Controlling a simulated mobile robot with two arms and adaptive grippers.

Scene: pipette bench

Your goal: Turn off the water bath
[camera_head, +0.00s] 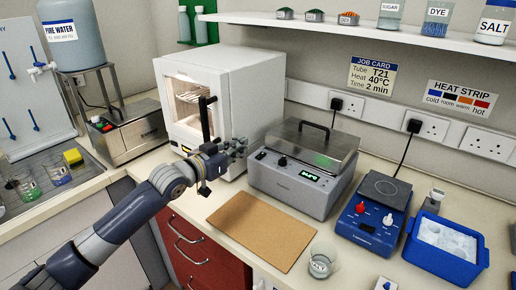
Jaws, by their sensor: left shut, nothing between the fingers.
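The water bath (289,190) is a grey box on the bench with a metal lid and a dark handle on top. Its front has dark controls (283,161) at the left and middle and a lit green display (309,176); the digits are too small to read surely. My left gripper (238,147) is shut and empty, just left of the bath's front left corner, in front of the white oven. It appears apart from the bath's controls. My right gripper is not in view.
The white oven (246,82) stands behind my left gripper. A brown board (262,229) and a glass beaker (321,262) lie in front of the bath. A blue hotplate (366,231) and a blue ice tray (478,271) stand to the right. A shelf (350,31) runs above.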

